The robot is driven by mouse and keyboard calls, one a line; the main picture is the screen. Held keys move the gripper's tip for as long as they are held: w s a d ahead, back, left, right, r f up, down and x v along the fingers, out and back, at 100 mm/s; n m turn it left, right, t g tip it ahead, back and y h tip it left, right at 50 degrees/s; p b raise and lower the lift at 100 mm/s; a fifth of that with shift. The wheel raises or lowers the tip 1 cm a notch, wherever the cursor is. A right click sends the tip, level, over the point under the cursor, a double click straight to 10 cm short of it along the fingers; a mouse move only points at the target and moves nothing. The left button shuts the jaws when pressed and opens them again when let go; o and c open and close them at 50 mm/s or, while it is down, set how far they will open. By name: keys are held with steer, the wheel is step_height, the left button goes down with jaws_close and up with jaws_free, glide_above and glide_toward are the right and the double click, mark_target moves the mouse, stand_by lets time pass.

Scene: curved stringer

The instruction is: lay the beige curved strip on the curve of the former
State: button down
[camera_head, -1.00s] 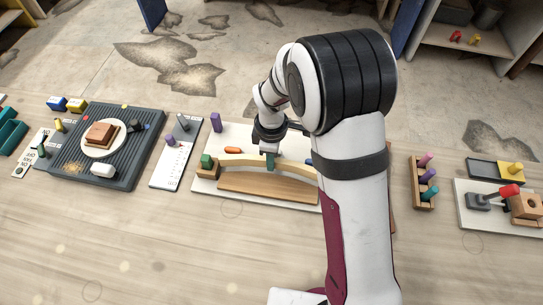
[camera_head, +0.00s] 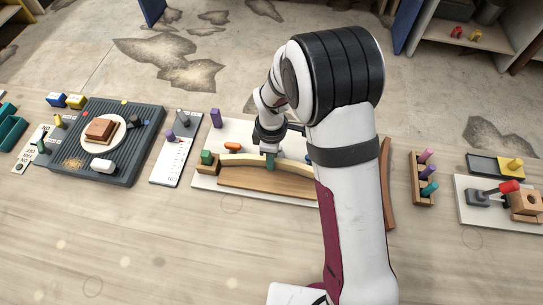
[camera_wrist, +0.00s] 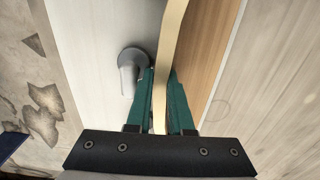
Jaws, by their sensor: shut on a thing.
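My gripper (camera_head: 270,163) has teal fingers and is shut on the beige curved strip (camera_head: 238,159). The strip arches along the back, curved edge of the brown wooden former (camera_head: 265,185). In the wrist view, the strip (camera_wrist: 170,35) passes between the fingers (camera_wrist: 161,100) on edge, beside the wood of the former (camera_wrist: 208,45). I cannot tell whether the strip touches the former along its whole curve. My arm hides the right end of the strip and the right part of the former.
A wooden block with a green top (camera_head: 207,163) stands at the former's left end. A grey round fitting (camera_wrist: 130,62) stands close to the fingers in the wrist view. An orange piece (camera_head: 232,146) and a purple block (camera_head: 216,118) are behind. The front table is clear.

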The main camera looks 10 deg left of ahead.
steer(key=shift+r, duration=1)
steer(key=shift+f, duration=1.05)
stand_by(0.5)
steer(key=c, duration=0.7)
jaws_free()
step_height(320, 180, up, 16)
steer(key=shift+f, duration=0.1)
steer(key=shift+d, duration=0.1)
